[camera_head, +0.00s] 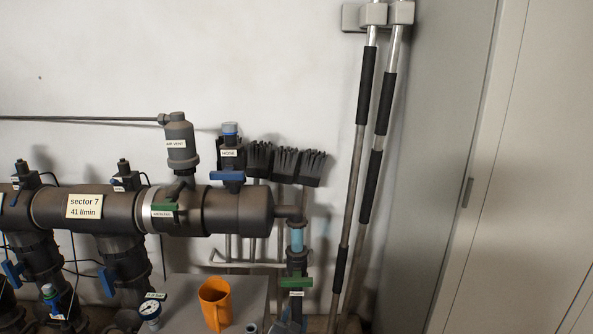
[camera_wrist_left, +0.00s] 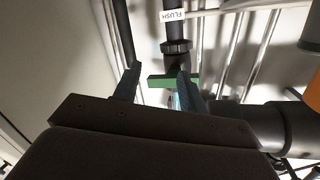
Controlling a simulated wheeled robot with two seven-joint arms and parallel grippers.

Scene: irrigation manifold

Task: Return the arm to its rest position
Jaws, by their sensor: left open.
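My left gripper (camera_wrist_left: 157,82) is open in the left wrist view, its two blue-grey fingers apart. The green handle (camera_wrist_left: 158,81) of the flush valve shows near and partly behind the fingertips; I cannot tell whether they touch. In the head view this green handle (camera_head: 296,282) sits across a dark vertical pipe below a light-blue clear section. The gripper holds nothing that I can see. My right gripper is in neither view.
A dark manifold pipe (camera_head: 110,208) with valves runs along the wall at left. An orange jug (camera_head: 215,303) stands on a grey box (camera_head: 258,296), near a gauge (camera_head: 150,308). Brushes (camera_head: 285,163) and two poles (camera_head: 359,150) stand behind. A grey cabinet (camera_head: 440,130) is at right.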

